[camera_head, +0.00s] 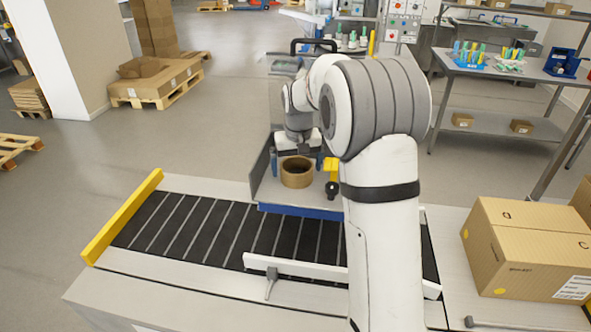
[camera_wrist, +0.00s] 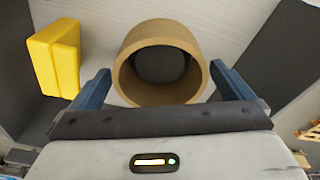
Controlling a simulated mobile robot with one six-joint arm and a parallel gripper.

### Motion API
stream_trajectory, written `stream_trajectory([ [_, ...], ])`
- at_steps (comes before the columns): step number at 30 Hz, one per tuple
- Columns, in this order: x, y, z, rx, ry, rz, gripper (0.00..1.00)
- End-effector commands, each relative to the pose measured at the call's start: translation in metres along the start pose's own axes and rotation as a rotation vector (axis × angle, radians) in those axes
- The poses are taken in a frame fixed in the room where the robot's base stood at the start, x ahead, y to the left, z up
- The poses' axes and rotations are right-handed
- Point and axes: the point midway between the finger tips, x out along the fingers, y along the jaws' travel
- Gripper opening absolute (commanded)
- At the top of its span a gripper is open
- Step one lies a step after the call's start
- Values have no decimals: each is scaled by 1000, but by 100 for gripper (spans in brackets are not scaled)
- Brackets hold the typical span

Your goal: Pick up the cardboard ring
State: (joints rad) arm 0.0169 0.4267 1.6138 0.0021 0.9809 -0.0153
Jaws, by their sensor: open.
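The cardboard ring (camera_head: 297,172) is a short, thick-walled brown tube standing upright on a grey platform. In the wrist view the ring (camera_wrist: 143,82) shows at upper centre with its open end facing the camera. My gripper (camera_head: 297,161) is right above and behind the ring in the head view. In the wrist view its two blue fingers are spread wide, with the ring between and ahead of them (camera_wrist: 162,85). The fingers look apart from the ring's wall; I cannot tell how far down they reach beside it. Nothing is held.
The grey platform (camera_head: 290,200) has a raised panel at its left. A yellow block (camera_head: 331,166) stands close right of the ring; it also shows in the wrist view (camera_wrist: 55,58). A cardboard box (camera_head: 525,248) sits at right.

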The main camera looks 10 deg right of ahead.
Motion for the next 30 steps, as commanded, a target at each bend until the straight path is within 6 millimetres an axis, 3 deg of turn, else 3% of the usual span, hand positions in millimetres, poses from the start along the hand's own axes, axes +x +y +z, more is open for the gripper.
stream_trajectory([
  [9, 7, -1, 0, -1, 0, 0, 100],
  [23, 7, -1, 0, -2, 1, 0, 62],
  [30, 6, -1, 0, -2, 1, 0, 61],
])
